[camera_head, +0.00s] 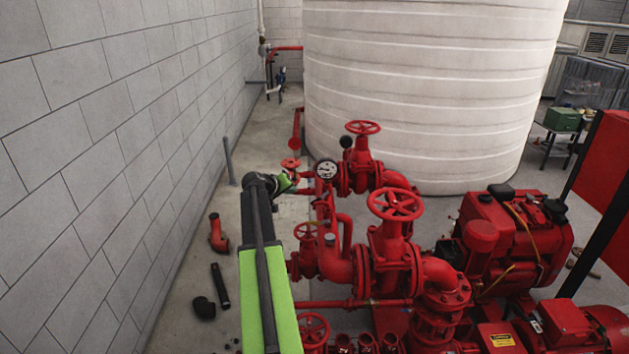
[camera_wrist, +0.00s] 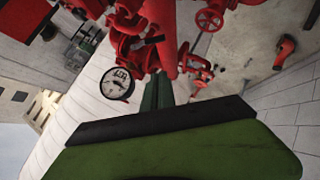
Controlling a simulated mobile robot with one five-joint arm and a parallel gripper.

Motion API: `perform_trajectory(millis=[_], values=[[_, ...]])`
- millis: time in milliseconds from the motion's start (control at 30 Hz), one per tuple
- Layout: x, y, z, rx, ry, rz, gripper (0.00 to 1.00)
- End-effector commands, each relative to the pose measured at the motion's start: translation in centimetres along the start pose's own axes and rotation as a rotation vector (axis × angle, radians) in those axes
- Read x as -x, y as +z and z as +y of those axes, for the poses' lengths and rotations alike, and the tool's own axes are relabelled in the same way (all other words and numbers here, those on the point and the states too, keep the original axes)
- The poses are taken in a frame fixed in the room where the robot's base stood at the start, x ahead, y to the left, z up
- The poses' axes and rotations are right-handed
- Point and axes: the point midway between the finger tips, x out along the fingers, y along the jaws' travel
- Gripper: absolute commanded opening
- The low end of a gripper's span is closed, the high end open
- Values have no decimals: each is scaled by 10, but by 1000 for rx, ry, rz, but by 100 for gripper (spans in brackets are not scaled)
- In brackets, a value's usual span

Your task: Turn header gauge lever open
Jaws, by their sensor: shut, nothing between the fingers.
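The round white-faced gauge (camera_head: 326,169) stands on the red header pipework, and it also shows in the wrist view (camera_wrist: 118,80). A small dark bar (camera_wrist: 147,42), possibly the gauge lever, lies against the red pipe in the wrist view; I cannot make out a lever in the head view. My gripper (camera_head: 294,179) is just left of the gauge, close to the pipework. In the wrist view its dark green fingers (camera_wrist: 158,92) are together, right of the gauge and apart from the dark bar. Nothing shows between them.
Red handwheels (camera_head: 395,204) and a small valve wheel (camera_head: 290,163) crowd around the gauge. A large white tank (camera_head: 425,90) stands behind. A grey block wall (camera_head: 110,140) runs along the left. Loose pipe pieces (camera_head: 219,285) lie on the floor between the wall and the pumpset.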

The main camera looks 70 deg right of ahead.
Motion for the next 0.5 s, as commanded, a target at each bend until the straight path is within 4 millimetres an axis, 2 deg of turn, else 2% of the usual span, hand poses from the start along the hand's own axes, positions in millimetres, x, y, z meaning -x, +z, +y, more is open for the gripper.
perform_trajectory(millis=[67,267,500], values=[[-2,-1,8,-3,8,1,0],[-16,2,5,-3,9,0,0],[-68,3,3,-4,8,-2,0]])
